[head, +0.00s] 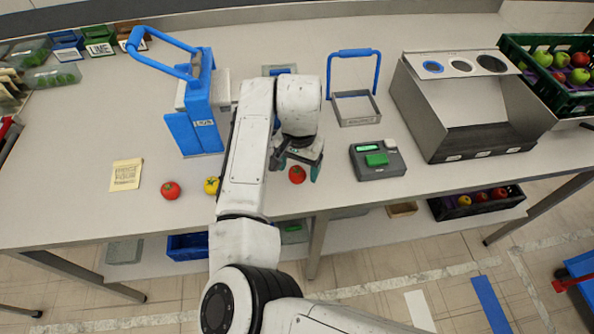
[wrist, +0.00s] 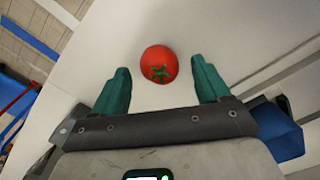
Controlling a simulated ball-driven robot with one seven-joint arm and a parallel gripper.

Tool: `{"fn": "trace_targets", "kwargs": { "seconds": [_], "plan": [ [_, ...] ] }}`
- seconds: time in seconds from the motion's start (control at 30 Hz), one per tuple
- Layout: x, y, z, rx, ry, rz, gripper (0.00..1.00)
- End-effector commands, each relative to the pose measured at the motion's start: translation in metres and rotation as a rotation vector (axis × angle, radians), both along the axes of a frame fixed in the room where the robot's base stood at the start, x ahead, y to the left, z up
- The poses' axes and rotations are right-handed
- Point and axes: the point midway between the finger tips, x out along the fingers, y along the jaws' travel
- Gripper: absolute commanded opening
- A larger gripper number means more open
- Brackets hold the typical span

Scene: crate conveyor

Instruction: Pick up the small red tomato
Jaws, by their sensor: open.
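A red tomato (head: 297,174) with a green stem stands on the table near its front edge, right at my gripper (head: 299,164). In the wrist view the same tomato (wrist: 158,60) lies in line with the gap between the two teal fingers of my gripper (wrist: 161,74), just beyond or at their tips. The fingers are apart, with clear space on both sides of the tomato. Another red tomato (head: 170,190) of similar size sits farther left on the table. I cannot tell which one is smaller.
A yellow pepper-like item (head: 211,186) is partly beside my arm. A grey scale (head: 377,159) stands right of my gripper, with a blue-handled basket (head: 356,109) behind it. A blue device (head: 196,125) stands at the left. A sloped grey bin (head: 460,100) is farther right.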

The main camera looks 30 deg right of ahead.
Motion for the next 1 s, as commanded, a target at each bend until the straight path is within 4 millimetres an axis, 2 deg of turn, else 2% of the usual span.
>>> {"fn": "trace_targets", "kwargs": {
  "seconds": [0.13,0.37,1.0],
  "plan": [
    [-0.0001,0.0003,-0.0119,-0.001,0.001,0.000,0.75],
    [-0.0001,0.0003,-0.0134,-0.001,0.001,0.000,0.75],
    [0.0001,0.0002,-0.0127,-0.001,-0.001,0.000,0.16]
  ]
}}
